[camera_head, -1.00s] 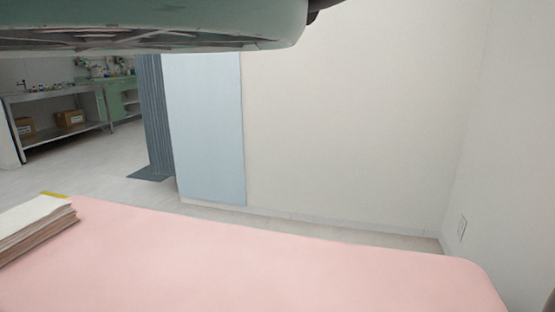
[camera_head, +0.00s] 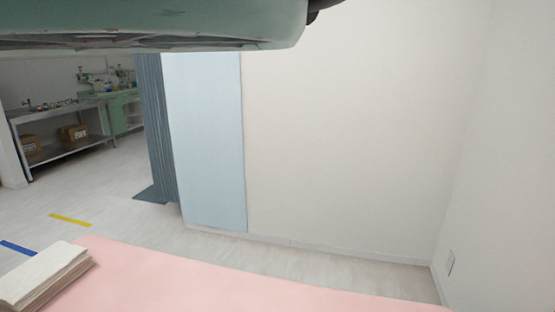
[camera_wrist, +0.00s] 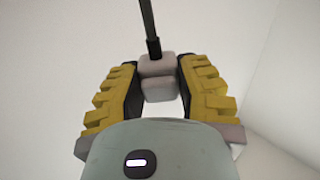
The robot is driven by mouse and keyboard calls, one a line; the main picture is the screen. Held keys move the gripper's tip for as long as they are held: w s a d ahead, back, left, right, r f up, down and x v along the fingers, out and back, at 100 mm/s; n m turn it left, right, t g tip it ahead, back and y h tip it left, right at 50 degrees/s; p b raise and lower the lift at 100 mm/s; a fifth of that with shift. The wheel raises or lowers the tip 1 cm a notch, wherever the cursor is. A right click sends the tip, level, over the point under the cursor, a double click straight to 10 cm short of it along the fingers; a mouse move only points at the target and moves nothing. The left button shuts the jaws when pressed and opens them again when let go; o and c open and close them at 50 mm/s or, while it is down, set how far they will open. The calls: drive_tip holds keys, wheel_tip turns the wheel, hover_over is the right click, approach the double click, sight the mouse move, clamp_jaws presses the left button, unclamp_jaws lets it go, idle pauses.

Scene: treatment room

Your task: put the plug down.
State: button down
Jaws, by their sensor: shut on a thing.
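In the wrist view the plug (camera_wrist: 157,88) is a pale grey block with a dark cord rising from its top. My gripper (camera_wrist: 156,75) has yellow ridged fingers with dark inner pads, one on each side of the plug, and is shut on it. The plug's far side is hidden. Behind it is only plain pale wall, with no resting surface near it in this view. Neither the plug nor my gripper shows in the head view.
A wall outlet (camera_head: 451,263) is at right. A blue panel (camera_head: 205,145), curtain (camera_head: 157,130) and metal bench (camera_head: 65,135) stand behind; open floor lies between.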

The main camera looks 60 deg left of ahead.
drive_tip(key=s+a+r+n+y+p, duration=0.15)
drive_tip(key=a+r+p, duration=0.25)
drive_tip(key=r+p, duration=0.5)
drive_tip(key=s+a+r+n+y+p, duration=0.15)
drive_tip(key=a+r+p, duration=0.3)
drive_tip(key=r, duration=0.75)
drive_tip(key=s+r+p, duration=0.3)
drive_tip(key=r+p, duration=1.3)
drive_tip(key=p, duration=0.2)
drive_tip(key=s+d+r+m+p, duration=0.1)
drive_tip(key=s+r+p, duration=0.2)
drive_tip(key=r+p, duration=1.4)
drive_tip(key=shift+p, duration=0.8)
drive_tip(key=shift+f, duration=0.1)
